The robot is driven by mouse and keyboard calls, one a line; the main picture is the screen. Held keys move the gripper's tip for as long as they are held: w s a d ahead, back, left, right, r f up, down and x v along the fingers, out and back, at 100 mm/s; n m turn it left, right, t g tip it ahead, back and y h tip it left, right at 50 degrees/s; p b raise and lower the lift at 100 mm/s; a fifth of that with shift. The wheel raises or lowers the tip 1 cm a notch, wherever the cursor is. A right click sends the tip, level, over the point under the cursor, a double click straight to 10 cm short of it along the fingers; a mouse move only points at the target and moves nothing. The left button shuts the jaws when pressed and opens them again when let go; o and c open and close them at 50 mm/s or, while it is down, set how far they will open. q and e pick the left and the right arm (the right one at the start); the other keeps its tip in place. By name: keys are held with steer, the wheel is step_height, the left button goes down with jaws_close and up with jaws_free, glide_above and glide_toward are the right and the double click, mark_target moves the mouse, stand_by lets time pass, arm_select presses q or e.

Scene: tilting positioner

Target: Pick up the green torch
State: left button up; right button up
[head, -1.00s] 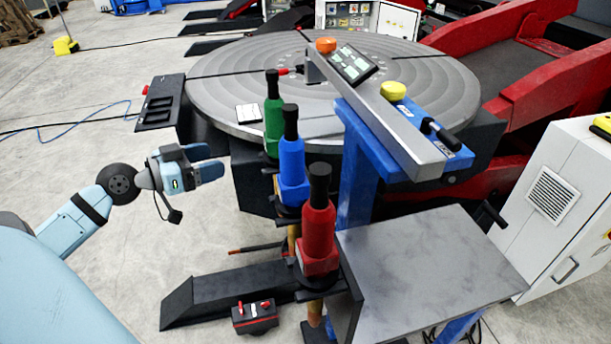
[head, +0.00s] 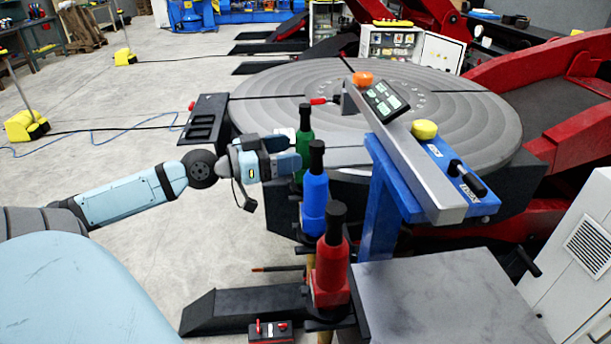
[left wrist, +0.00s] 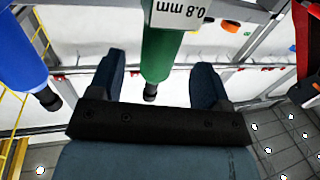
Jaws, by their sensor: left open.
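The green torch (head: 304,150) stands upright with a black top, at the far end of a row beside the round table. The blue torch (head: 314,192) and the red torch (head: 331,265) stand nearer. My left gripper (head: 287,163) is level and open, its fingertips close at the left of the green torch. In the left wrist view, the green torch (left wrist: 161,52) appears in the gap between my two fingers (left wrist: 156,82), below a "0.8 mm" label. I cannot tell how deep it sits between them. My right gripper is in neither view.
The blue torch also shows close by in the left wrist view (left wrist: 20,60). A blue post with a grey beam (head: 405,160) stands right of the row. The large round table (head: 460,115) is behind. A grey side table (head: 440,305) is at front right.

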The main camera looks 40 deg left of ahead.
mark_target(304, 145)
arm_select(q)
steer(key=shift+w+d+r+p, duration=0.3)
steer(key=shift+w+d+p, duration=0.05)
steer(key=shift+w+p, duration=0.4)
steer(key=p+x, duration=0.2)
steer(key=p, duration=0.1)
steer(key=shift+w+d+r, duration=0.15)
steer(key=shift+w, duration=0.05)
steer(key=shift+w+d+f+p, duration=0.15)
steer(key=shift+w+d+p, duration=0.05)
steer(key=shift+w, duration=0.2)
steer(key=shift+w+d+f+p, duration=0.1)
steer(key=shift+w+d+p, duration=0.1)
steer(key=shift+w, duration=0.2)
steer(key=shift+w+f, duration=0.1)
steer(key=c, duration=1)
